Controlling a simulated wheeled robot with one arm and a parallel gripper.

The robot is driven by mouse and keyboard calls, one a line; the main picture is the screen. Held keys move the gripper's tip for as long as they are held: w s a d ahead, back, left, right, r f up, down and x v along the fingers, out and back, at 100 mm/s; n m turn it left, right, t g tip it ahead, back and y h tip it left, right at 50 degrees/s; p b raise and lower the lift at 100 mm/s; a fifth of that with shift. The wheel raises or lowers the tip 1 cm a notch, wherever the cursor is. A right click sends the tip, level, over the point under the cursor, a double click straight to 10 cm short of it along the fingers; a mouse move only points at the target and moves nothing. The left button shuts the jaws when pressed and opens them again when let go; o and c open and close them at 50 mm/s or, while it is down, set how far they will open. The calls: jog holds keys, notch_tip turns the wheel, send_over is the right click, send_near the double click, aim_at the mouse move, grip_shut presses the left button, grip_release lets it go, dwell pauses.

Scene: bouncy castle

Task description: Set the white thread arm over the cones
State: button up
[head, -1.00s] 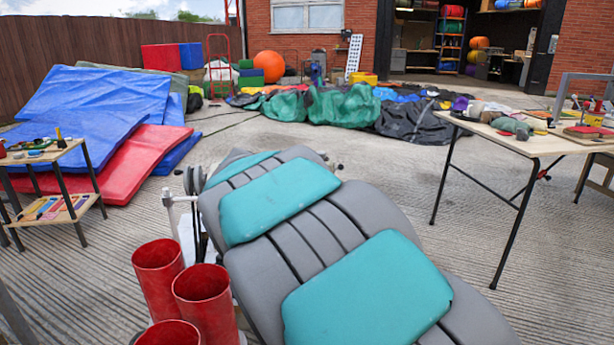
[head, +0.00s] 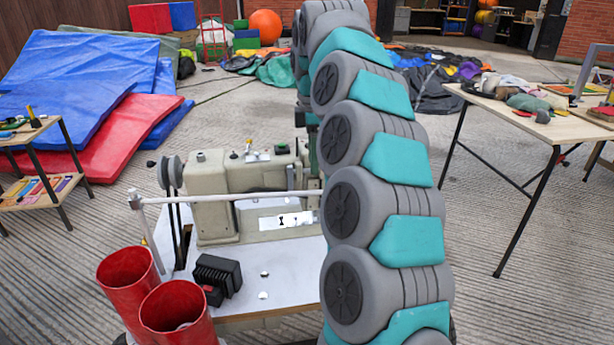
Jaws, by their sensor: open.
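A white rod on a post, seemingly the thread arm (head: 235,198), runs level across the front of a beige sewing machine (head: 215,207). Its post stands at the left, behind the red tubes, and its right end passes behind my arm. Two red open-topped tubes (head: 128,290) (head: 178,318), which may be the cones, stand at the table's front left corner. The rod points right, away from them. My grey and teal arm rises at the right of the machine and curves down behind itself. My gripper is not visible; my own arm hides that area.
A black box (head: 217,275) lies on the white machine table (head: 280,262). A low shelf (head: 45,190) stands left, with red and blue mats (head: 85,90) behind. A work table (head: 545,128) stands right. Open concrete lies between.

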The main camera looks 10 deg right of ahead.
jog(key=shift+s+d+f, duration=0.1)
jog(key=shift+f, duration=0.65)
jog(key=shift+w+f, duration=0.15)
jog(key=shift+f, duration=1.4)
jog(key=shift+w+f, duration=0.1)
jog(key=shift+f, duration=1.45)
grip_shut()
